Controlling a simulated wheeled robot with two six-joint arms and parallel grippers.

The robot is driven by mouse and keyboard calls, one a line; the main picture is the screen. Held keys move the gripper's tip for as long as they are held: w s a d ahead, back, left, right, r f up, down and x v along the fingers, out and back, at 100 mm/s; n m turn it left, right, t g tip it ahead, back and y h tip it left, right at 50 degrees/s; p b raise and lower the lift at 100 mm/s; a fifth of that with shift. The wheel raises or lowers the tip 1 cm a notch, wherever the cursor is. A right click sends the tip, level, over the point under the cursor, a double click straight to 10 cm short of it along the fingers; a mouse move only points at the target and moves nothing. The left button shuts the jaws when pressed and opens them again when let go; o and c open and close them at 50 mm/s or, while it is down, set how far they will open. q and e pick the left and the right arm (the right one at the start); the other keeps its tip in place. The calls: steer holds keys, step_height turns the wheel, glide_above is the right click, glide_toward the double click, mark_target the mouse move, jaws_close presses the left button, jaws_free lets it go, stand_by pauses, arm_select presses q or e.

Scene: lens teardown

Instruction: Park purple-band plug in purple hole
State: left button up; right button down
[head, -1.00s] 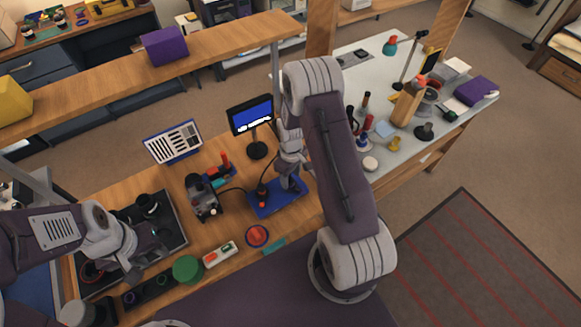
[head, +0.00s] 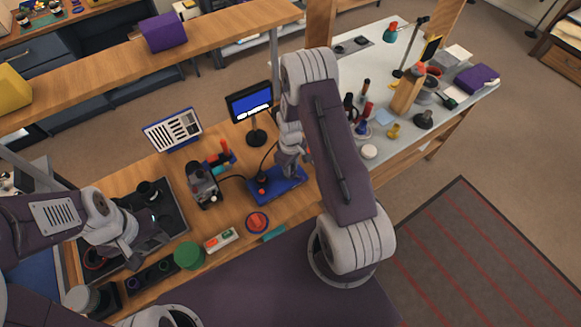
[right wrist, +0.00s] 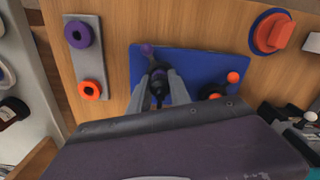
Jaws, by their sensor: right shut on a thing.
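My right gripper (right wrist: 158,92) is shut on a dark plug (right wrist: 159,76) with a purple band, over the blue board (right wrist: 198,62). Whether the plug touches the board is unclear. A grey strip (right wrist: 87,62) beside the board carries a purple ring with a dark centre (right wrist: 78,34) and an orange one (right wrist: 92,90). The held plug is left of an orange-topped plug (right wrist: 212,93), partly hidden by my arm. In the head view my right gripper (head: 287,177) is over the blue board (head: 284,201). My left gripper (head: 118,252) is over a dark tray (head: 178,226); its fingertips are unclear.
A monitor (head: 250,101) stands behind the blue board. A red knob on a blue disc (head: 257,222), a white box with coloured buttons (head: 221,239) and a green round thing (head: 189,255) lie toward the front. A grey-topped table (head: 391,152) on the right is cluttered.

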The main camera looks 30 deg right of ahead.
steer(key=shift+r+p, duration=0.7)
steer(key=shift+r, duration=0.2)
stand_by(0.4)
steer(key=shift+r+p, duration=1.8)
steer(key=shift+r, duration=0.4)
